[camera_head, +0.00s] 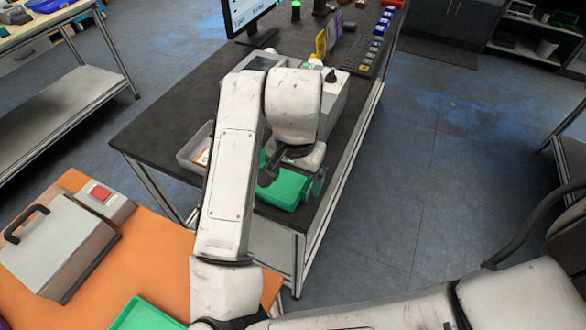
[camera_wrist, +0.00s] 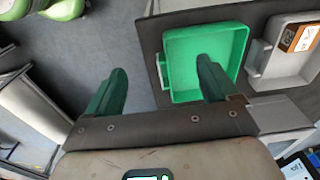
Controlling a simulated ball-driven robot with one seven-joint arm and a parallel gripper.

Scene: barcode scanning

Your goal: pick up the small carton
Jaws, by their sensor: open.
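A small orange and white carton (camera_wrist: 298,35) lies in a grey tray (camera_wrist: 267,78) at the upper right of the wrist view. In the head view the carton (camera_head: 203,157) shows in the grey tray (camera_head: 187,148), partly hidden by my arm. My gripper (camera_wrist: 158,84) is open with nothing between its green fingers. One finger overlaps the green tray (camera_wrist: 181,92) in the wrist view; the other appears over the floor beyond the bench edge. The gripper is apart from the carton, which is to its right in the wrist view. The green tray (camera_head: 290,190) looks empty.
The dark bench (camera_head: 160,130) also bears a grey machine (camera_head: 335,105), a monitor (camera_head: 243,14) and several small blue bins (camera_head: 378,30). An orange table (camera_head: 150,245) with a grey handled case (camera_head: 60,245) stands at the left. Open floor (camera_head: 430,170) lies right of the bench.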

